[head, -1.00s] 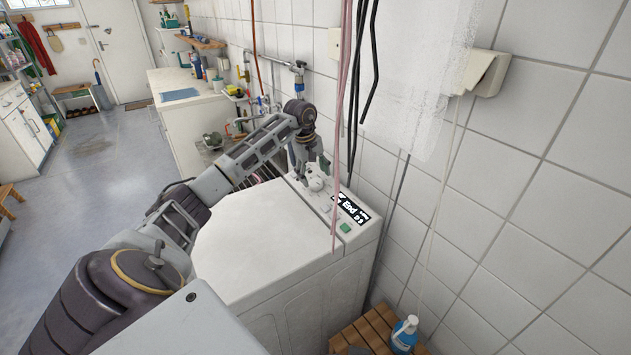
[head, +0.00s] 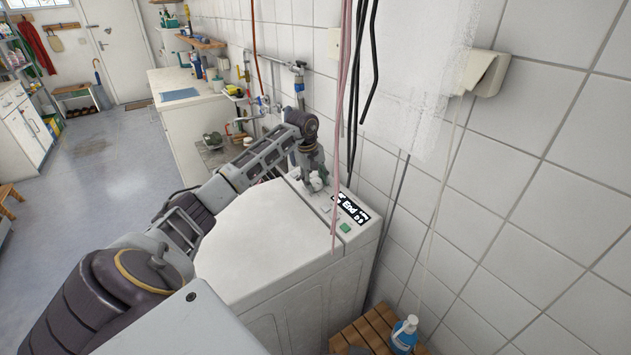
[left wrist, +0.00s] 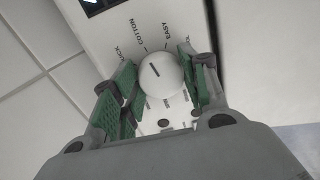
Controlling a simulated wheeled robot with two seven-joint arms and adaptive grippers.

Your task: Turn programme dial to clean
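The programme dial is a round white knob (left wrist: 161,75) on the washing machine's top panel, with a dark pointer line on its face. Printed labels around it include COTTON and EASY. My left gripper (left wrist: 163,80) reaches down over the dial, one green-padded finger on each side of it. The pads lie very close to the dial's edge; I cannot tell whether they touch it. In the head view my left gripper (head: 314,183) hides most of the dial. The display (head: 350,208) on the washing machine (head: 258,240) reads "End". My right gripper is not in view.
A green button (head: 345,228) sits in front of the display. Pink and black cords (head: 354,120) hang close to the panel by the tiled wall. A wooden stool (head: 368,333) with a blue-and-white bottle (head: 404,335) stands at the machine's near side.

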